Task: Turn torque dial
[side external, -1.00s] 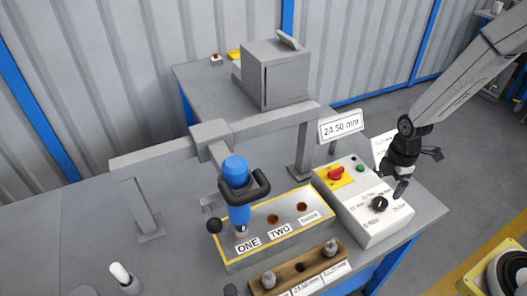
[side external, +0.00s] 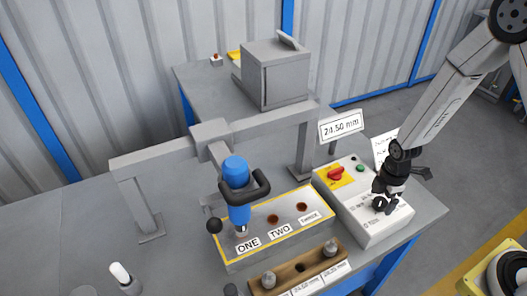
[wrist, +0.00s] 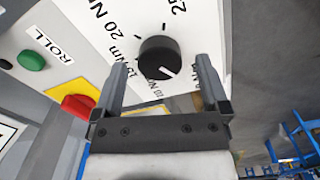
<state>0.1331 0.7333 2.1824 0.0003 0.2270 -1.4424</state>
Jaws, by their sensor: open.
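The torque dial (wrist: 158,58) is a round black knob with a white pointer line, on the white sloped face of the control box (side external: 362,222). In the wrist view its pointer line is toward the lower right, near partly hidden markings. My gripper (wrist: 161,62) is open, with one finger on each side of the dial and a visible gap to it on both sides. In the side view my gripper (side external: 386,203) is right at the dial and partly hides it. I cannot tell how deep the fingertips reach along the knob.
A red switch on a yellow plate (side external: 336,174) and a green button (side external: 360,168) sit on the same box. To the left are the yellow-edged block (side external: 280,245) labelled ONE, TWO, THREE and the blue tool (side external: 237,190). A wooden bit holder (side external: 298,272) is in front.

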